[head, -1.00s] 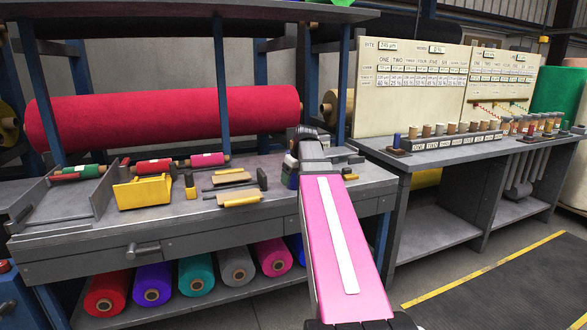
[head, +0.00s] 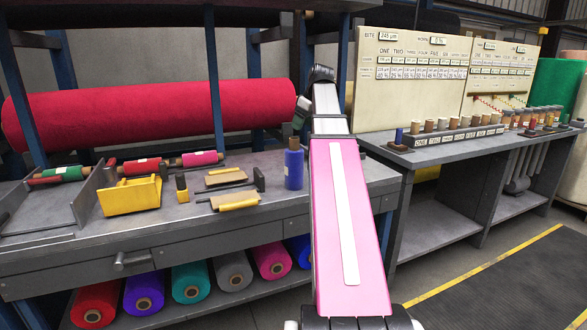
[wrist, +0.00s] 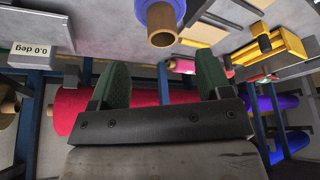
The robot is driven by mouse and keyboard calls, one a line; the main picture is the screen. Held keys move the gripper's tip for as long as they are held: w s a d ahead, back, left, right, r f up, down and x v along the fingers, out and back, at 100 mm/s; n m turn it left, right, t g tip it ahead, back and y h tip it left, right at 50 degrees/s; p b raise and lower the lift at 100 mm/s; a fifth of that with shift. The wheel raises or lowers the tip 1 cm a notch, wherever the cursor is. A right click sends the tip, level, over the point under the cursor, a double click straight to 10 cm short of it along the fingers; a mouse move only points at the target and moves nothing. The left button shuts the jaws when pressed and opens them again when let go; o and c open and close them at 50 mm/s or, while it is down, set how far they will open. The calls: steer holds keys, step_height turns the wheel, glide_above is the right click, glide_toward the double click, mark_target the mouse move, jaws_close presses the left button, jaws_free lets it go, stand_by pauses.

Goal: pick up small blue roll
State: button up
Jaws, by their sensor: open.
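The small blue roll (head: 293,169) stands upright near the right end of the workbench (head: 345,181). In the wrist view the blue roll (wrist: 159,13) is at the top, with its tan core end towards the camera. My gripper (head: 301,112) is above the roll in the head view, close to its top. In the wrist view my gripper (wrist: 162,75) has its two green fingers spread wide with nothing between them. The roll is beyond the fingertips, apart from them. My pink arm link hides part of the bench to the right.
A yellow holder (head: 131,196), cutting tools and small green, red and pink rolls lie left on the bench. A big red roll (head: 150,110) hangs behind. Large coloured rolls sit on the lower shelf. A second bench (head: 440,155) with spools stands right.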

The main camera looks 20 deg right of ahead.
mark_target(295, 138)
steer(key=x, duration=0.9)
steer(key=shift+w+a, duration=0.1)
steer(key=shift+a, duration=0.15)
steer(key=shift+r, duration=0.1)
steer(key=c, duration=1.2)
